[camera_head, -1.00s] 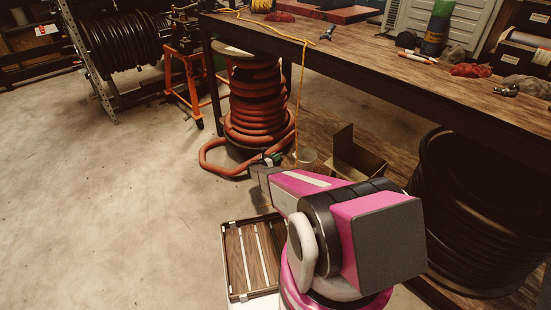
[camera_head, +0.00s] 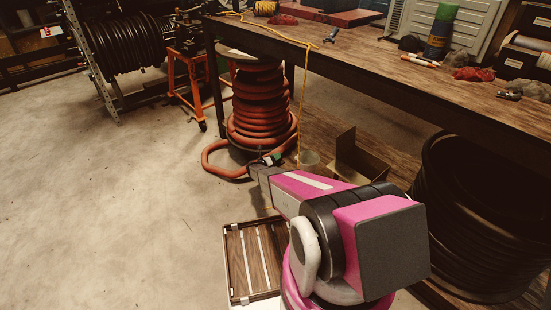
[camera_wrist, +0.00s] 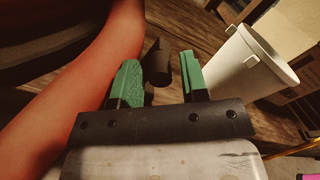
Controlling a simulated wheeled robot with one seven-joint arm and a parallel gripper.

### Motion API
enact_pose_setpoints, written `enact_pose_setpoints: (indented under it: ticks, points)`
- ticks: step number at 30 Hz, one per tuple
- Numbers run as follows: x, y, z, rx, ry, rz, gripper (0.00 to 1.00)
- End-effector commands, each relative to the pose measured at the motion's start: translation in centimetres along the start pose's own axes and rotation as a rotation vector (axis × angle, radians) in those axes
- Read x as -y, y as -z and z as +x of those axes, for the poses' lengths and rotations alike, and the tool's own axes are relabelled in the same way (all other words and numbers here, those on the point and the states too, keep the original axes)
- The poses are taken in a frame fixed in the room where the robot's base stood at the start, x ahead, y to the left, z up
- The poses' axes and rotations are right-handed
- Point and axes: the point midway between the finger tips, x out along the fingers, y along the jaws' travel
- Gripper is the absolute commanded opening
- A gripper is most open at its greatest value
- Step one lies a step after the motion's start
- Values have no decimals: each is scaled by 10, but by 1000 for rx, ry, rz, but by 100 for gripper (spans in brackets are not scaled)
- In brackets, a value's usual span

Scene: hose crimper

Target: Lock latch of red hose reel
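The red hose reel (camera_head: 262,100) stands upright under the edge of the workbench, with a loop of red hose on the floor in front. My gripper (camera_head: 272,160) is low beside the reel's base, at the loose hose. In the wrist view, my gripper (camera_wrist: 160,78) has its two green fingers apart. A short dark cylinder (camera_wrist: 158,62) shows between them, nearer the left finger; I cannot tell whether it touches or is the latch. The red hose (camera_wrist: 75,85) runs thick along the left, close to the left finger. No latch is clearly identifiable.
A white cup-like container (camera_wrist: 245,65) stands right of my fingers. An open cardboard box (camera_head: 356,160) is beside it under the workbench (camera_head: 400,75). A yellow cord (camera_head: 302,100) hangs from the bench. A slatted crate (camera_head: 252,262) lies on the floor. The floor at left is clear.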

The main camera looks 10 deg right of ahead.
Motion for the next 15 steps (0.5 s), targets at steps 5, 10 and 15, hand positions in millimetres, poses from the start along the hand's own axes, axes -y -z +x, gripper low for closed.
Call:
enact_pose_setpoints:
  ticks: [5,10,15]
  points:
    - [-1,0,0,0,-2,0,47]
    - [0,1,0,0,-2,15,47]
    - [4,6,1,-1,-1,105,47]
